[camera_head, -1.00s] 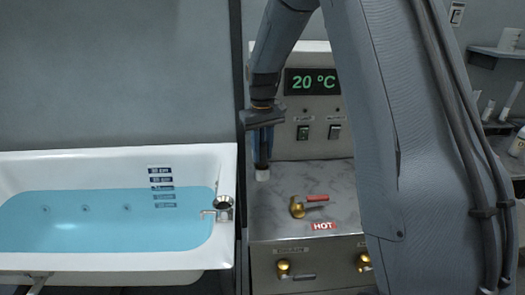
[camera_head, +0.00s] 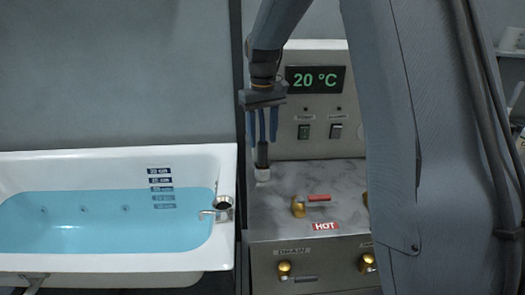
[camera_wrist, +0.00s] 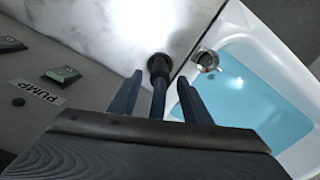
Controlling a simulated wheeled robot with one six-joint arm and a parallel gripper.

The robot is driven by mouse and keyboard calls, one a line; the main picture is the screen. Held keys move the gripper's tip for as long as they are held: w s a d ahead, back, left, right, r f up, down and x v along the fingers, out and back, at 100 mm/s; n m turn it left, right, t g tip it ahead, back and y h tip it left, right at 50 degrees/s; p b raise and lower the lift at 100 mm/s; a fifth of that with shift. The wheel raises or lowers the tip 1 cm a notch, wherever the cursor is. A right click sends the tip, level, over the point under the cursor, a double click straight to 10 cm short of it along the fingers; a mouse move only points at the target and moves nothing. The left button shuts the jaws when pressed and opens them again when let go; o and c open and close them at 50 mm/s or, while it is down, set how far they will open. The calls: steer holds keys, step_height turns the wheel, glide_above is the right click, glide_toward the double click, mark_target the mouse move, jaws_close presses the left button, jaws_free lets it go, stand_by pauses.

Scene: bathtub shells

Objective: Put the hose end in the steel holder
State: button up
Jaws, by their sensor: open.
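The black hose end (camera_head: 262,155) stands upright at the back left of the marble-topped counter. Its foot is in a small pale holder (camera_head: 262,174); how deep it sits I cannot tell. My gripper (camera_head: 264,139) is above it, pointing down, with its fingers apart on either side of the dark hose. In the wrist view the hose (camera_wrist: 158,95) runs between the open fingers of my gripper (camera_wrist: 160,78), with a gap on each side. Its dark round lower end (camera_wrist: 158,66) meets the counter; the holder is mostly hidden there.
A bathtub (camera_head: 60,262) with blue water and a spout (camera_head: 214,213) is left of the counter (camera_head: 345,178). A red-handled brass valve (camera_head: 300,207) stands on the counter. The panel behind has switches (camera_head: 304,131) and a 20 °C display (camera_head: 315,79).

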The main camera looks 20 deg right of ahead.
step_height(320, 180, up, 7)
steer(key=shift+f+b, duration=0.2)
steer(key=shift+b, duration=0.55)
steer(key=s+f, duration=0.5)
steer(key=s, duration=0.3)
steer(key=s+f+m, duration=0.1)
steer(key=s+f, duration=0.5)
steer(key=s, duration=0.3)
steer(key=s+f+m+t, duration=0.1)
steer(key=s+f, duration=0.4)
steer(key=s, duration=0.4)
steer(key=shift+f, duration=0.15)
